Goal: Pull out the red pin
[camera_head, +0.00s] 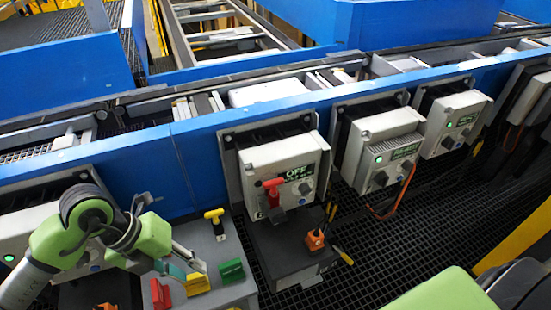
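The red pin (272,187) has a T-shaped red handle. It sits upright at the lower left front of a grey control box (290,165) labelled OFF, above a dark ledge. My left gripper (194,271) is to the lower left of the red pin, apart from it, above a grey stand. Its fingers look spread, with nothing seen between them. My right gripper is out of view; only a green and dark part of my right arm shows at the bottom right.
A yellow T-handle (214,215) stands on the grey stand (205,240), near red (160,294), yellow (197,284) and green (231,271) blocks. An orange piece (315,240) sits on the dark ledge. More control boxes (385,150) line the blue conveyor rail (190,135).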

